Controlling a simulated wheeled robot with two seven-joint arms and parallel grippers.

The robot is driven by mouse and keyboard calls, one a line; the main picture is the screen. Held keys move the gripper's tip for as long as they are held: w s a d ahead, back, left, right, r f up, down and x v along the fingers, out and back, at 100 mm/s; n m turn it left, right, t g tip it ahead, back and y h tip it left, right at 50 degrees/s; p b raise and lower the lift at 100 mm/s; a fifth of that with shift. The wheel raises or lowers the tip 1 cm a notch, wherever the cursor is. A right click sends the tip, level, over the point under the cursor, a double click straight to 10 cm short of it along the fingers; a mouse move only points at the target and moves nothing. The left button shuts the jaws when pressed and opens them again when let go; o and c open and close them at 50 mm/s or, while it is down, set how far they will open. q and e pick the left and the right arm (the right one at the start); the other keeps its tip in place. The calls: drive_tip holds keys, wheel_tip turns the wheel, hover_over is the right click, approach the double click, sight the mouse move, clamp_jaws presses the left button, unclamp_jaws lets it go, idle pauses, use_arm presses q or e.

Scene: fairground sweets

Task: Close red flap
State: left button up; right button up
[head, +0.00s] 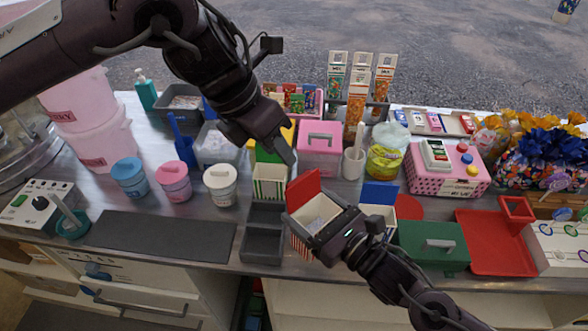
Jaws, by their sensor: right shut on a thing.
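The red flap (303,187) stands up, open, at the back edge of a red-and-white striped box (300,246). Whitish contents show through the box's open top. My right gripper (334,232) is shut on this striped box from the front right; its fingers partly hide the box. My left gripper (284,150) is above and behind the red flap, a little to its left, and looks apart from it. Its fingertips are seen edge-on, so whether they are open is unclear.
A green-flapped striped box (269,182) stands just behind left, and a blue-flapped box (379,195) to the right. A dark grey tray (263,243) is at left, a green case (433,243) at right. The dark mat (160,236) is bare.

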sight(298, 178)
use_arm(q)
drive_tip(key=x, duration=0.8)
drive_tip(key=shift+w, duration=0.1)
drive_tip(key=shift+r, duration=0.1)
drive_tip(key=shift+c, duration=0.3)
clamp_jaws()
